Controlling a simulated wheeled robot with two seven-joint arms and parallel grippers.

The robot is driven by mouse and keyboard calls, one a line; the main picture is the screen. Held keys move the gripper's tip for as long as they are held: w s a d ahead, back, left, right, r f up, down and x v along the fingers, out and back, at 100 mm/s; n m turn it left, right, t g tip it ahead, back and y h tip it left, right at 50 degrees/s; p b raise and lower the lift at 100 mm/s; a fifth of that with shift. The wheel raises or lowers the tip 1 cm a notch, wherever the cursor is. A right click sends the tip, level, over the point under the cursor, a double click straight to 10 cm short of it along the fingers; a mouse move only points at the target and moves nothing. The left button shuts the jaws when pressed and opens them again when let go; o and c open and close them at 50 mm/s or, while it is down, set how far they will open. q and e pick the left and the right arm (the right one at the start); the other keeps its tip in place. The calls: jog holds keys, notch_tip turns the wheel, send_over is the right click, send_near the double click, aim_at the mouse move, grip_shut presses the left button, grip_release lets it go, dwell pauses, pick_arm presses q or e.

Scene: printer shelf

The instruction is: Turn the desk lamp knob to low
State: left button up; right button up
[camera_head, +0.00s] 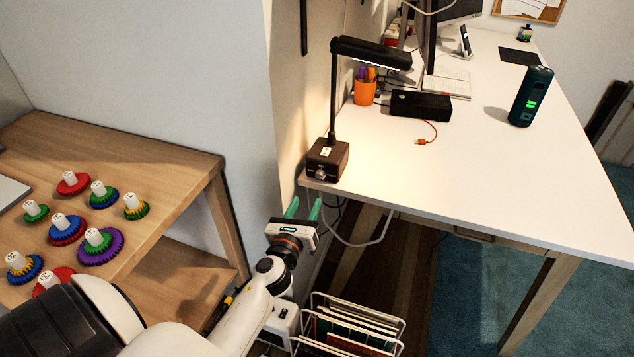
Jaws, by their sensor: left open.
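The black desk lamp (334,105) stands on the near left corner of the white desk (480,175), its lit head reaching right over the desktop. Its dark box base (328,158) has a small silver knob (321,172) low on the front face and a pale switch or label above it. The knob's setting is too small to read. My left gripper (303,208) is open and empty, with its green fingers pointing up. It is below and slightly left of the lamp base, apart from the knob. My right gripper is not in view.
A wooden table (150,165) with colored gears stands at left, beside a wall corner (265,130). A white cable (362,243) hangs below the desk edge. A wire file rack (345,325) stands low in front. An orange pen cup (365,92) and black box (420,104) sit behind the lamp.

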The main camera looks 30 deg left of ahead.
aim_at(319, 177)
pick_arm(q)
jog(key=x, duration=1)
jog(key=shift+f, duration=0.1)
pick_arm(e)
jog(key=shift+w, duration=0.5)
pick_arm(q)
grip_shut()
